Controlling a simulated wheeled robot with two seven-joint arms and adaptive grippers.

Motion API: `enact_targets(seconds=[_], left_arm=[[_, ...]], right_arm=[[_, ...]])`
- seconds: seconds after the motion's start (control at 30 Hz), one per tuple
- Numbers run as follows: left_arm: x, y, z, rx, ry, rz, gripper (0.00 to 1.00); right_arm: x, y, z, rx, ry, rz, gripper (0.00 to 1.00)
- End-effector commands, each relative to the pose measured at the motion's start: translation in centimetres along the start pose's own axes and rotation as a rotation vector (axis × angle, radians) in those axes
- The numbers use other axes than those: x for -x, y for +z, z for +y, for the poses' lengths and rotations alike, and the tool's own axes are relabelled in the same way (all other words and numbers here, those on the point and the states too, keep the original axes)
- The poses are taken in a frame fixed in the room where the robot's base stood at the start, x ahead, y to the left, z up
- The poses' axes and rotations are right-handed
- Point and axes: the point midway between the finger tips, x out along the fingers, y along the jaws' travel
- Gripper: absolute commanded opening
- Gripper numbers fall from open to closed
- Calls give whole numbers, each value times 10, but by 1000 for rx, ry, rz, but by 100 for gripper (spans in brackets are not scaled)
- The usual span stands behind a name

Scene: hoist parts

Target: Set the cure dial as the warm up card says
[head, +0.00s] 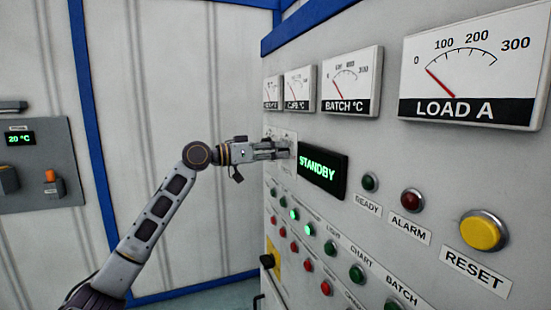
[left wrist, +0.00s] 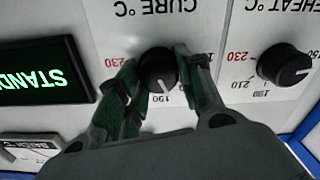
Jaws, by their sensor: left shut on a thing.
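The cure dial (left wrist: 157,70) is a round black knob below an upside-down CURE °C label in the left wrist view. A red 230 shows beside it, and its white mark points toward the bottom of the picture, near small black numbers partly hidden by the fingers. My left gripper (left wrist: 158,85) is shut on the dial, one finger on each side. In the head view my left gripper (head: 284,150) reaches the cabinet face left of the STANDBY display and hides the dial. I see no warm up card. My right gripper is not in view.
A similar black preheat dial (left wrist: 284,65) sits close beside it. The STANDBY display (head: 322,172) is right of the gripper. Gauges (head: 351,82) are above; rows of lamps and buttons (head: 308,229) are below. A grey wall panel (head: 40,165) reads 20 °C.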

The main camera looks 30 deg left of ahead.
Motion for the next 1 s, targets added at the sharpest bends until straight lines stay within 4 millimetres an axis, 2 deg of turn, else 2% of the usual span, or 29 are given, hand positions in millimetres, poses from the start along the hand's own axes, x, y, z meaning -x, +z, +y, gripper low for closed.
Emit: enact_targets(seconds=[0.03,0.17,0.33,0.5,0.73,1.0], left_arm=[[-1,5,0,-38,2,-2,12],[-1,5,0,-145,2,-3,12],[-1,5,0,-263,2,-4,12],[-2,4,1,-348,3,-6,12],[-2,4,1,-401,3,-6,12],[-2,4,1,-408,3,-7,12]], right_arm=[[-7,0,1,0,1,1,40],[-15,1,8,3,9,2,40],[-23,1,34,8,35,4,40],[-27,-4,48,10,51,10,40],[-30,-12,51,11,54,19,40],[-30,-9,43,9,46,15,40]])
